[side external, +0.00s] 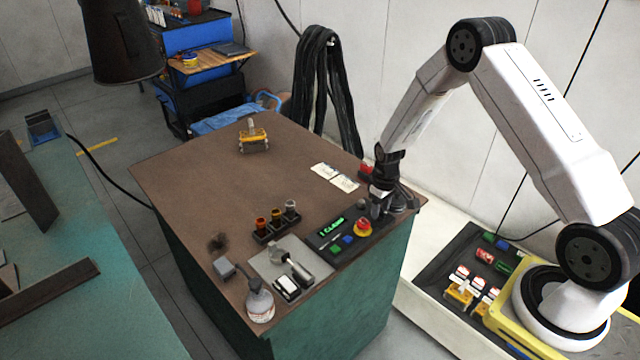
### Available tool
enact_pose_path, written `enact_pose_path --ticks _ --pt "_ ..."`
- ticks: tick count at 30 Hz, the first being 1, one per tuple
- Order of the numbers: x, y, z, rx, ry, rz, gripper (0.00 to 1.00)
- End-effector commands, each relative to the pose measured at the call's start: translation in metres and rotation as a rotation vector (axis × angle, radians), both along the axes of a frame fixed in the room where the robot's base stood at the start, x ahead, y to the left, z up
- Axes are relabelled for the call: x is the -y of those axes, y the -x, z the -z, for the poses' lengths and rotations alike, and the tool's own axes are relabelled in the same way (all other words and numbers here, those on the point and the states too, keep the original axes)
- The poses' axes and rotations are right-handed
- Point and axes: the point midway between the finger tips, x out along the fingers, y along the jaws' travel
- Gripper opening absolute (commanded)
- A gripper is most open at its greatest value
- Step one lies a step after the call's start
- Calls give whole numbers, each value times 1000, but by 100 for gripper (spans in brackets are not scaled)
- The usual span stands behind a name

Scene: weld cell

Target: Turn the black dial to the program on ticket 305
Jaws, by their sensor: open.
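A control panel (321,241) lies at the front right of the brown table. It has a green lit display (332,227) that seems to read "1 CLAMP". My gripper (377,212) points down at the panel's right end, beside the red and yellow stop button (362,228), with its jaws open. The black dial cannot be made out clearly; dark parts under and around my gripper blend together there. Two white paper tickets, one on the left (324,170) and one on the right (345,183), lie behind the panel. Their print is too small to read, so I cannot tell which is 305.
On the brown table (200,165) are a rack of small capped items (277,224), a grey plate (262,268) with metal parts, a white bottle (260,304) and a yellow clamp-like item (253,140). Black cables (318,90) hang behind. The table's middle is clear.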

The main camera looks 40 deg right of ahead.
Motion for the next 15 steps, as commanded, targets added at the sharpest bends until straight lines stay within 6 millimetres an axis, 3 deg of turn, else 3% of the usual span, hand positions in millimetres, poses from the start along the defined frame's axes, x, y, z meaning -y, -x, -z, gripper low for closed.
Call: enact_pose_path --ticks 11,13,15 --pt "0 0 5 0 0 0 51" --pt "0 0 5 0 0 0 36" --pt "0 0 4 0 0 0 13"
